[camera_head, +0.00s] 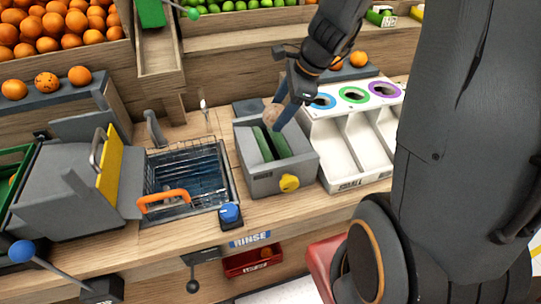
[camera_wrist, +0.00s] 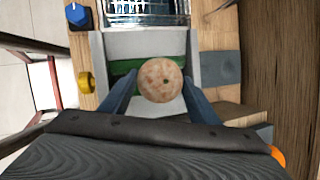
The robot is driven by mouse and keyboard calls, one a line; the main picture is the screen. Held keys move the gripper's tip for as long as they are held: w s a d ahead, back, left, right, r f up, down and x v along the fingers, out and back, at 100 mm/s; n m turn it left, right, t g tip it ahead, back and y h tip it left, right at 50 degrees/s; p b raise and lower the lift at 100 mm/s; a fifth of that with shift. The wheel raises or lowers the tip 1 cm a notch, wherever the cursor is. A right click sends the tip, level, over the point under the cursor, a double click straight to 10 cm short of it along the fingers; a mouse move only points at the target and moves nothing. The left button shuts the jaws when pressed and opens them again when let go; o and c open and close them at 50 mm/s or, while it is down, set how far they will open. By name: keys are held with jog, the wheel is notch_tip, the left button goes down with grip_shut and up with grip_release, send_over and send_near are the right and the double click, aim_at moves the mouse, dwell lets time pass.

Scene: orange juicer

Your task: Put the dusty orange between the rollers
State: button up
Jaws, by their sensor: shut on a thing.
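The dusty orange (camera_wrist: 160,80) is a pale, brownish, speckled ball held between the two blue fingers of my gripper (camera_wrist: 158,100). In the head view the orange (camera_head: 271,112) shows partly behind a finger of my gripper (camera_head: 281,114). It is above the grey roller box (camera_head: 284,180), near its back edge. Two green rollers (camera_head: 264,145) lie inside the box with a dark gap between them. In the wrist view a green roller (camera_wrist: 122,68) shows behind the orange, which hides its middle. I cannot tell whether the orange touches a roller.
A yellow knob (camera_head: 289,183) is on the box's front. A sink with a wire basket (camera_head: 186,168) and an orange handle stands to the left. A white sorting chute (camera_head: 350,135) with coloured rings stands close to the right. Oranges (camera_head: 60,30) fill a crate at upper left.

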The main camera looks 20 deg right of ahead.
notch_tip(320, 180, down, 7)
jog(key=b, duration=0.6)
jog(key=shift+w+a, duration=0.3)
jog(key=shift+a, duration=0.1)
jog(key=o, duration=1.2)
jog(key=shift+o, duration=0.2)
jog(key=shift+v, duration=3.9)
jog(key=shift+d, duration=0.1)
